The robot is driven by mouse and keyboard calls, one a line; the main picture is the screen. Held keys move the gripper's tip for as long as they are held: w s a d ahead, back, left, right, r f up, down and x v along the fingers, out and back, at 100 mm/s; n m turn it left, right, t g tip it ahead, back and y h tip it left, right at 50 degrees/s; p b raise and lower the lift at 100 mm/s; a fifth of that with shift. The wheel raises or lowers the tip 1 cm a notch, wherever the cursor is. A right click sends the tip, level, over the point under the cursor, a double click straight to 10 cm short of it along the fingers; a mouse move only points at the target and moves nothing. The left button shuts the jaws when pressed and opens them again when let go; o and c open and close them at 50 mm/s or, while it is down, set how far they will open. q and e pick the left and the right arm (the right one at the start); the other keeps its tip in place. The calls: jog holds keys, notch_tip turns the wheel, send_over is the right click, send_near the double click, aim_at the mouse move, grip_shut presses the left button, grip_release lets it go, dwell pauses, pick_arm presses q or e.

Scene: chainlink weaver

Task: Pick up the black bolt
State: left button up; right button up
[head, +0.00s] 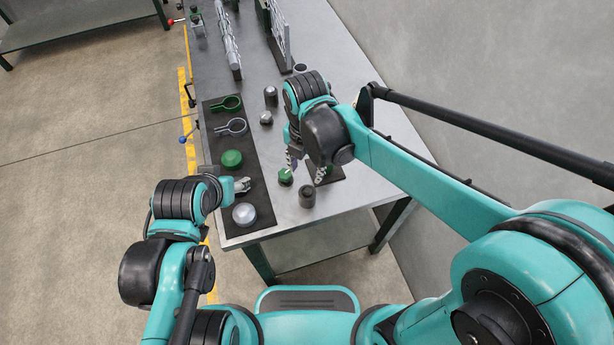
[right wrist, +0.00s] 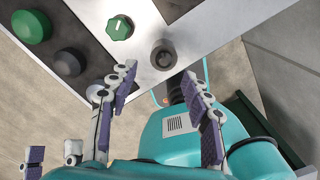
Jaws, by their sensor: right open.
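A dark round piece with a hollow top, apparently the black bolt (head: 307,196), stands upright near the table's front edge. In the right wrist view the bolt (right wrist: 163,55) shows between and beyond my fingertips. My right gripper (head: 305,168) is open and empty, its fingers pointing towards the bolt from above and behind; it also shows in the right wrist view (right wrist: 157,72). No contact shows. My left gripper (head: 241,186) hangs over the black mat between two knobs; whether its fingers are apart is too small to tell.
A small green knob (head: 286,176) stands just left of the bolt. The black mat (head: 215,140) holds green and silver rings, a green knob (head: 232,159) and a silver knob (head: 244,214). A dark cylinder (head: 270,97) stands farther back. Grey racks stand at the back.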

aim_at(307, 190)
jog(key=shift+a+f, duration=0.15)
jog(key=shift+f, duration=0.2)
jog(key=shift+s+f+b, duration=0.2)
jog(key=shift+f+b, duration=0.3)
jog(key=shift+f, duration=0.45)
jog(key=f, duration=0.1)
jog(key=f+b, duration=0.1)
jog(key=f, duration=0.1)
jog(key=f+b, duration=0.1)
jog(key=f, duration=0.1)
jog(key=shift+s+d+f, duration=0.15)
jog(key=shift+s+d, duration=0.1)
jog(key=shift+d, duration=0.1)
jog(key=shift+c, duration=0.4)
grip_shut()
